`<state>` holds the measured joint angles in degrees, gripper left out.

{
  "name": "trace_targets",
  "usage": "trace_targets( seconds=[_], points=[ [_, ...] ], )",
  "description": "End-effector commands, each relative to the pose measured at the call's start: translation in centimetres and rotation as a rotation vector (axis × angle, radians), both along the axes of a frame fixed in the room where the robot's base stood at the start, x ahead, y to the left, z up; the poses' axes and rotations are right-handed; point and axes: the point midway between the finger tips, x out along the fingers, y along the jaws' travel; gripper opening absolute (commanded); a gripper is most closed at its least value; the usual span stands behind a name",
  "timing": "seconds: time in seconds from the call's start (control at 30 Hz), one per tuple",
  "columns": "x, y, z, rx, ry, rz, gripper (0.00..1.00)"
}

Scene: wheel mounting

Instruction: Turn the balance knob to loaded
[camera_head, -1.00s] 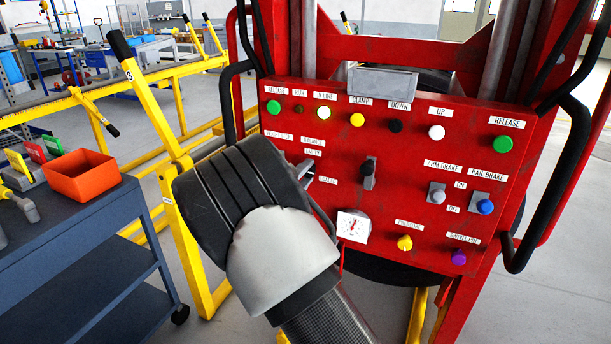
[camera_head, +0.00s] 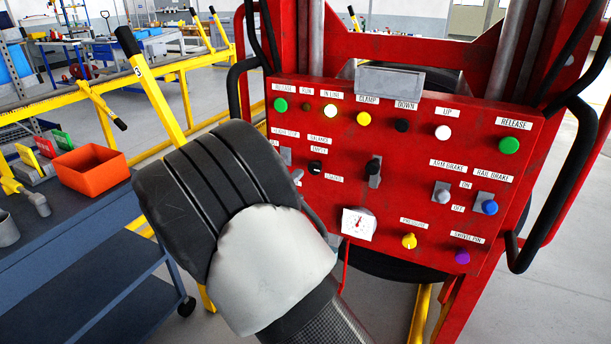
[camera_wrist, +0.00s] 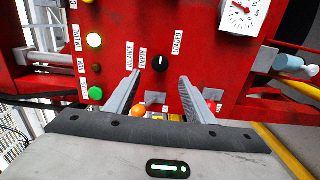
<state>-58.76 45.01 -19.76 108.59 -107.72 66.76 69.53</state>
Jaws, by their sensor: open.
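The balance knob (camera_head: 316,168) is a small round black knob on the red control panel (camera_head: 400,200), with BALANCE and EMPTY labels above it and a LOADED label at its lower right. In the wrist view the knob (camera_wrist: 160,63) has a short white mark, with EMPTY to its left and LOADED to its right. My gripper (camera_wrist: 160,76) is open and empty. Its two grey fingers point at the panel, with tips to either side and slightly below the knob in that picture. In the head view my wrist hides most of the fingers. I cannot tell whether they touch the panel.
A lever with an orange tip (camera_wrist: 138,110) shows between my fingers, below the knob. A black-handled lever (camera_head: 374,170) and a white gauge (camera_head: 358,224) are right of the knob. A blue cart (camera_head: 70,255) with an orange bin (camera_head: 90,170) stands left.

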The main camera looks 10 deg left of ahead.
Motion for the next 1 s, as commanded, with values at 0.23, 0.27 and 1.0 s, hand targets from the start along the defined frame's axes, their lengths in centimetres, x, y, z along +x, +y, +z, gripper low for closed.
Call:
trace_targets(
  seconds=[0.23, 0.27, 1.0],
  points=[
    [-5.0, 1.9, 0.1, 0.000, 0.001, 0.003, 0.49],
    [-5.4, 2.0, 0.1, 0.001, 0.001, 0.002, 0.49],
    [-7.0, -2.4, 1.7, 0.048, 0.050, -0.136, 0.49]
  ],
)
